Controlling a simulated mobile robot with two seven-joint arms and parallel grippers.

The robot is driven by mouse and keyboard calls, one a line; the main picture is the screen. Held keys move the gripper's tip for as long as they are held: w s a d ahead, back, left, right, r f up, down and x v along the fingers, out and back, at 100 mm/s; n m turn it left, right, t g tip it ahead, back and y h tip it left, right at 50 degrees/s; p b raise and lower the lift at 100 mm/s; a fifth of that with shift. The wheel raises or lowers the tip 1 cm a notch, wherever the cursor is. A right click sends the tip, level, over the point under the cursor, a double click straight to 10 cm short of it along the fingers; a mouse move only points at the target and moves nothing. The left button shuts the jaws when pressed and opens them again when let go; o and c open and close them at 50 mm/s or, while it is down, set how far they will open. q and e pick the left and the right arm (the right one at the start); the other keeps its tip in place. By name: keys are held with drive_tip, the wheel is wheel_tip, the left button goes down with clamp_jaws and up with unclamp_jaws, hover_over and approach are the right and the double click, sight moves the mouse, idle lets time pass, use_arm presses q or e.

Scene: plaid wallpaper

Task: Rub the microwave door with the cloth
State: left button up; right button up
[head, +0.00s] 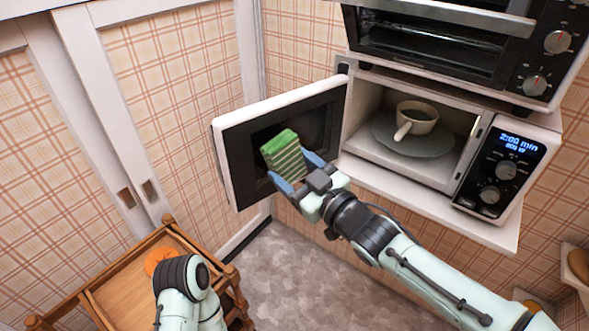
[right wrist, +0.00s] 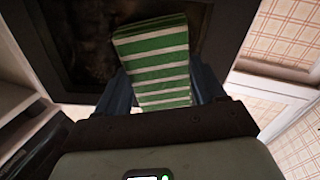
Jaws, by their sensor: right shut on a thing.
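The microwave (head: 450,150) stands on a shelf with its door (head: 237,150) swung open to the left. The door has a white frame and a dark inner panel, which faces me. My right gripper (head: 297,172) is shut on a folded green cloth with pale stripes (head: 285,157). The cloth is in front of the door's dark panel; I cannot tell whether it touches. In the right wrist view the cloth (right wrist: 155,60) stands between the fingers, with the dark door panel (right wrist: 85,45) behind it. My left arm shows at the bottom left, but its fingers are hidden.
A white mug (head: 415,119) sits on the turntable inside the microwave. A toaster oven (head: 435,45) stands above it. A wooden cart (head: 120,285) with an orange item (head: 158,260) is at the lower left. Grey floor (head: 290,275) lies clear below the door.

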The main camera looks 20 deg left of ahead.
sight(303, 163)
drive_tip(key=shift+x, duration=1)
drive_tip(key=shift+w+d+r+p, duration=0.2)
drive_tip(key=shift+w+d+p, duration=0.4)
drive_tip(key=shift+p, duration=0.6)
drive_tip(key=shift+w+d+p, duration=0.6)
drive_tip(key=shift+w+p, duration=0.3)
drive_tip(key=shift+p, duration=0.35)
drive_tip(key=shift+w+f, duration=0.15)
drive_tip(key=shift+w, duration=0.05)
